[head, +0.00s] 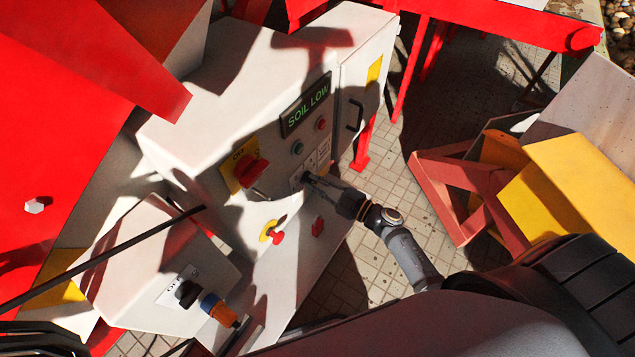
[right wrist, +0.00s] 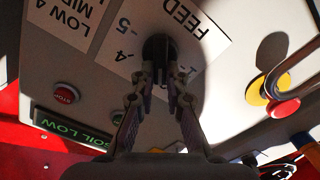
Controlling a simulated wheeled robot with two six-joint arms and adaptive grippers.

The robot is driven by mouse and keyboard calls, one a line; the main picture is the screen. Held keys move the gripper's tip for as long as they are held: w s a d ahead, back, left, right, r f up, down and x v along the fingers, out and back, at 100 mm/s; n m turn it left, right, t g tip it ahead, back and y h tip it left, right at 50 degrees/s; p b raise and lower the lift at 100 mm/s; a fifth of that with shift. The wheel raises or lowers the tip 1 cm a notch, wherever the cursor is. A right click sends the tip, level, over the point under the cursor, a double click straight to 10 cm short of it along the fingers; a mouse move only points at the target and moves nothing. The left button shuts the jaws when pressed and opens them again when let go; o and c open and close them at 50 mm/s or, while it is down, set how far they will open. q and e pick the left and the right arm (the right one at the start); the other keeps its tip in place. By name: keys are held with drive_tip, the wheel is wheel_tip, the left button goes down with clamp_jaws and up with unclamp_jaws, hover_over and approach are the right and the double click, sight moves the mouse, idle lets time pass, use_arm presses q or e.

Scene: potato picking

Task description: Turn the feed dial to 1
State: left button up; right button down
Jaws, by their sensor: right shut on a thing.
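The feed dial (right wrist: 158,46) is a small black knob on a white label in the right wrist view, where the word FEED and a few scale numbers show upside down. My right gripper (right wrist: 160,85) is shut on the dial, one finger on each side. In the head view my right gripper (head: 310,181) reaches the front of the white control cabinet (head: 215,115) from the lower right and mostly hides the dial. The pointer's exact setting cannot be read. My left gripper does not show.
Around the dial are a SOIL LOW display (head: 307,104), a red button (head: 321,124), a green button (head: 297,148), a red switch on a yellow plate (head: 250,171) and a red emergency stop (head: 275,237). A smaller grey box (head: 150,255) stands lower left. Yellow crates (head: 580,185) stand right.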

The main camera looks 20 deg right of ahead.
drive_tip(key=n+b, duration=0.1)
drive_tip(key=n, duration=0.2)
drive_tip(key=n+b, duration=0.1)
drive_tip(key=n, duration=0.3)
drive_tip(key=f+n+b, duration=0.1)
drive_tip(key=n, duration=0.2)
drive_tip(key=shift+s+a+f, duration=0.1)
drive_tip(key=shift+s+a, duration=0.1)
drive_tip(key=shift+a, duration=0.05)
drive_tip(key=shift+n, duration=0.5)
drive_tip(key=c, duration=1.4)
unclamp_jaws()
drive_tip(key=shift+o, duration=0.2)
drive_tip(key=v, duration=1.2)
drive_tip(key=shift+d, duration=0.1)
